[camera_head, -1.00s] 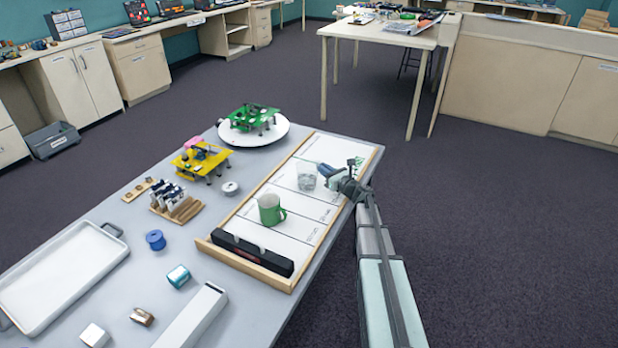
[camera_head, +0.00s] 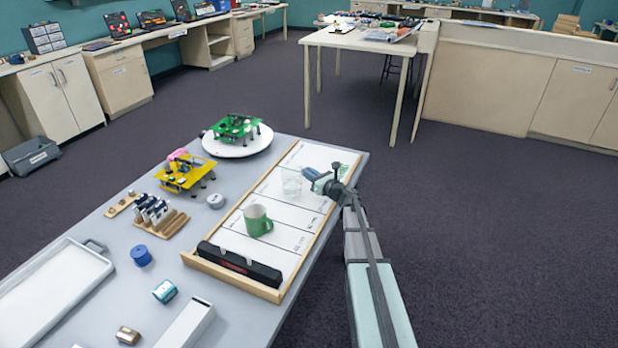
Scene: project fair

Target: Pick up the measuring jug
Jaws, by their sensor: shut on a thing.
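The measuring jug (camera_head: 291,183) is a small clear, see-through vessel in the head view, upright at the far part of a wood-rimmed white tray. My gripper (camera_head: 311,177) is at the jug's right side, reaching in from the right, and is shut on it. The fingertips are small and partly lost against the jug. I cannot tell whether the jug's base touches the tray.
The wood-rimmed tray (camera_head: 233,273) also holds a green mug (camera_head: 258,222) and a black bar (camera_head: 238,264). A yellow board (camera_head: 185,172) and a green board on a white disc (camera_head: 237,148) stand to the left. Open floor lies right of the table.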

